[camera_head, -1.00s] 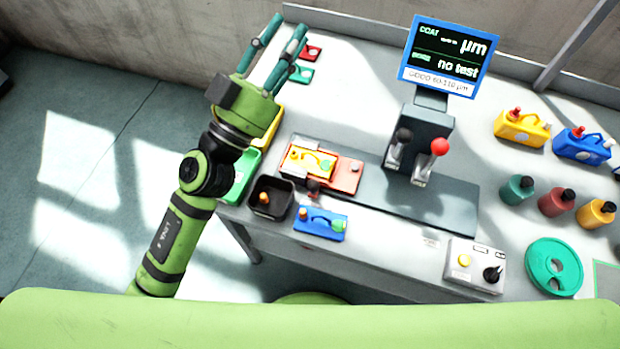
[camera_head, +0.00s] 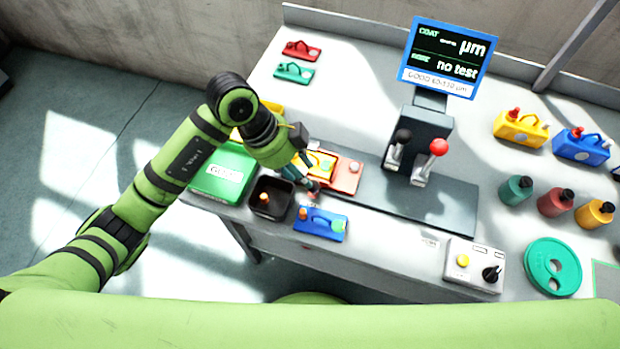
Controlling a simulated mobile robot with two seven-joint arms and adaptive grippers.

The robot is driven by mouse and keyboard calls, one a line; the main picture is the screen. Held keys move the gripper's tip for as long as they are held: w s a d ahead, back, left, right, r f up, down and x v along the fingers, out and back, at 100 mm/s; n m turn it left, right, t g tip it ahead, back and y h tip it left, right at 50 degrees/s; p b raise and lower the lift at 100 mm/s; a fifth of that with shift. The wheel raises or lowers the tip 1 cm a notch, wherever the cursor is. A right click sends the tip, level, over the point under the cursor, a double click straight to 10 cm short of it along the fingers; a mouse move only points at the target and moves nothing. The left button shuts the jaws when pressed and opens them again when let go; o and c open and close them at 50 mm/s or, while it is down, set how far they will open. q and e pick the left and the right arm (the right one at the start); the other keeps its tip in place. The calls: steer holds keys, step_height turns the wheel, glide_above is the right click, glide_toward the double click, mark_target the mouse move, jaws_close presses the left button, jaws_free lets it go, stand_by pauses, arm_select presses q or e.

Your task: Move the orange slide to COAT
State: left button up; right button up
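The orange slide (camera_head: 348,176) lies at the left end of a long dark plate, with a yellow part (camera_head: 323,162) on its left portion and a pale round knob on its right. My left gripper (camera_head: 303,179) reaches down over the left end of the slide and partly covers the slide and the yellow part. Its fingers are beside a small dark and red knob (camera_head: 313,188) at the slide's front edge. Whether they touch or grip it I cannot tell. A screen (camera_head: 447,57) showing COAT and "no test" stands behind the plate. My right gripper is out of view.
A black bin (camera_head: 271,198) and a blue part (camera_head: 321,224) are close in front of the gripper. A green tray (camera_head: 224,172) is to the left. A stand with black and red-topped levers (camera_head: 428,163) is right of the slide. The plate's right end is clear.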

arm_select(q)
steer(key=shift+p+x, duration=0.4)
steer(key=shift+x, duration=2.2)
jaws_close()
